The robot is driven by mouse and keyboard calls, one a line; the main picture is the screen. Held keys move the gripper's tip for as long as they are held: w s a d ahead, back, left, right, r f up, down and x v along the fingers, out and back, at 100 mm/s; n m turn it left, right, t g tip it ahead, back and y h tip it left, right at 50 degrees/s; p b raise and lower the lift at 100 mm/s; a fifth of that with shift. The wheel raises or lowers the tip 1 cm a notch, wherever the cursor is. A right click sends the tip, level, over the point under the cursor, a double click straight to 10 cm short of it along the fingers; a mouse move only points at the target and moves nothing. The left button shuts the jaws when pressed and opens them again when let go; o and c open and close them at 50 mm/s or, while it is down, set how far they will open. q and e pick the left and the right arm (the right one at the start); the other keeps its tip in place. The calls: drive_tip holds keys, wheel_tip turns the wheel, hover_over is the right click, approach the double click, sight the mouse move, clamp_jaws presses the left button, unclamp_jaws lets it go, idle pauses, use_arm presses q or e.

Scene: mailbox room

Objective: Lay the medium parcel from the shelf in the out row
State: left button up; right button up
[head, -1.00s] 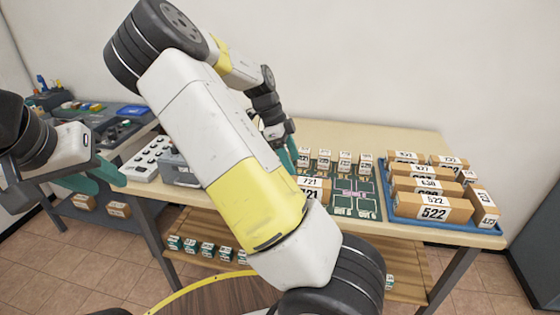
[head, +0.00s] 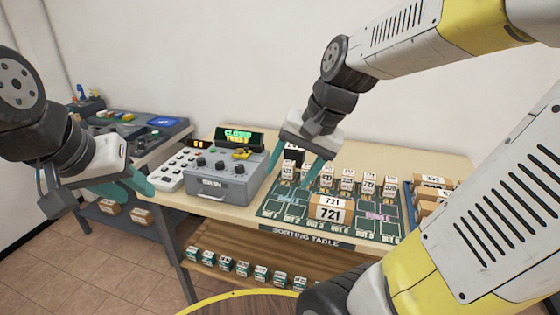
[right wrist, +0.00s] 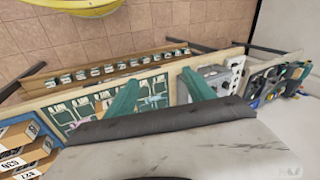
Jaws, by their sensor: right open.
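A brown parcel labelled 721 (head: 330,209) lies on the green sorting mat (head: 272,208), near the front row of cells marked OUT. My right gripper (head: 297,172) is open, with teal fingers pointing down over the mat's left part, left of and behind that parcel. Nothing shows between its fingers; in the right wrist view they stand apart (right wrist: 162,92) over the table. My left gripper (head: 138,188) hangs left of the table, away from the parcels; its finger gap is unclear. The lower shelf (head: 310,268) holds a row of small boxes; my right arm hides its right end.
Small boxes (head: 347,176) stand along the mat's back. A grey console (head: 222,182) and a keypad (head: 180,168) stand left of it. A blue tray (head: 407,193) of larger parcels is partly behind my right arm. A side desk (head: 150,150) is at left.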

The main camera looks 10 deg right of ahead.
drive_tip(key=s+a+r+n+t+h, duration=0.1)
drive_tip(key=s+r+n+t, duration=0.2)
drive_tip(key=s+r+n, duration=0.1)
drive_tip(key=shift+s+n, duration=0.65)
drive_tip(key=shift+n, duration=0.15)
drive_tip(key=shift+a, duration=0.1)
idle(1.2)
